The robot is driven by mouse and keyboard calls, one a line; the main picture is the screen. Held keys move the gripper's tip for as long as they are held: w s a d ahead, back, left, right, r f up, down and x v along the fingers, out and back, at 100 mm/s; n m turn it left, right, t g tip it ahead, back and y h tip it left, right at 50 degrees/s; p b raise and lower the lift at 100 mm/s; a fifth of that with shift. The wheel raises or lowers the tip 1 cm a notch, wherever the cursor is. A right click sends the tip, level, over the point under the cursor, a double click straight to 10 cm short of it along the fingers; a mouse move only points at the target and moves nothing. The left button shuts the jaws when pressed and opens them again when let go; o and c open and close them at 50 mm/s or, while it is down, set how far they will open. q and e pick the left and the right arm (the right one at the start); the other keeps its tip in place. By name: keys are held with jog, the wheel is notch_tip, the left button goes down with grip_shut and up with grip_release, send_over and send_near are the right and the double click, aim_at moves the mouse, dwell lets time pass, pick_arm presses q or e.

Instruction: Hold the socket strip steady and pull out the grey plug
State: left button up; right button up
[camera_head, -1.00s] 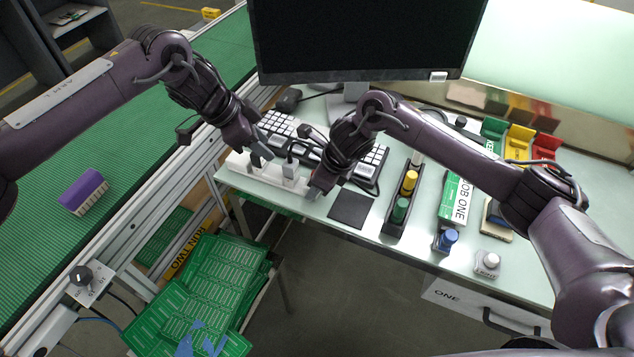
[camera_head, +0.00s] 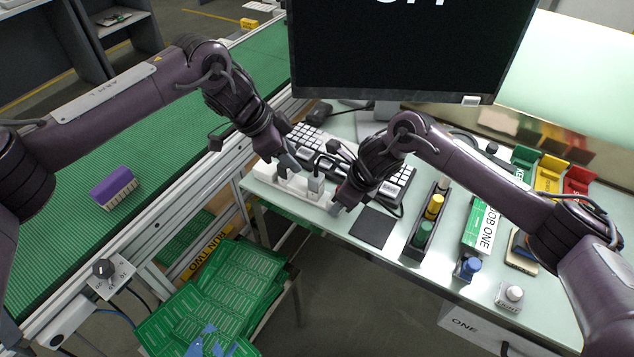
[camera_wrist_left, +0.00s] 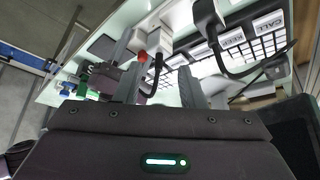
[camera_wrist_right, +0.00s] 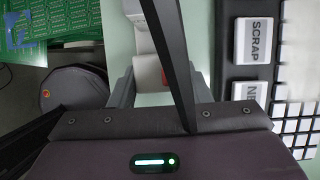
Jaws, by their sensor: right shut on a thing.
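The white socket strip (camera_head: 298,189) lies along the table's near left edge. A greyish plug (camera_head: 316,186) with a dark cord stands upright in it, between my two grippers; I take it for the grey plug. My left gripper (camera_head: 286,166) is over the left part of the strip. Its fingers (camera_wrist_left: 160,88) are apart in the left wrist view, and a dark cord shows beyond them. My right gripper (camera_head: 338,207) is shut on the strip's right end. The right wrist view shows the strip (camera_wrist_right: 150,72) with a red part between the fingers (camera_wrist_right: 152,90).
A keyboard (camera_head: 395,190) and dark key panel lie behind the strip, below a monitor (camera_head: 390,50). A green conveyor (camera_head: 165,150) runs at the left.

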pick_arm(q)
jog(key=shift+o, duration=0.6)
jog(key=m+t+y, duration=0.1)
jog(key=m+y, duration=0.1)
jog(key=m, duration=2.2)
send_near(315, 172)
jog(key=s+d, duration=0.2)
jog(key=d, duration=0.1)
jog(key=shift+w+f+m+t+y, duration=0.25)
jog(key=shift+w+f+m, duration=0.3)
jog(key=shift+f, duration=1)
jog(key=shift+w+f+m+t+y, duration=0.2)
jog(key=shift+w+f+m, duration=0.4)
jog(key=shift+f, duration=0.95)
jog(key=shift+w+f+m+t+y, duration=0.25)
jog(key=shift+w+f, duration=0.45)
jog(key=shift+f, duration=0.85)
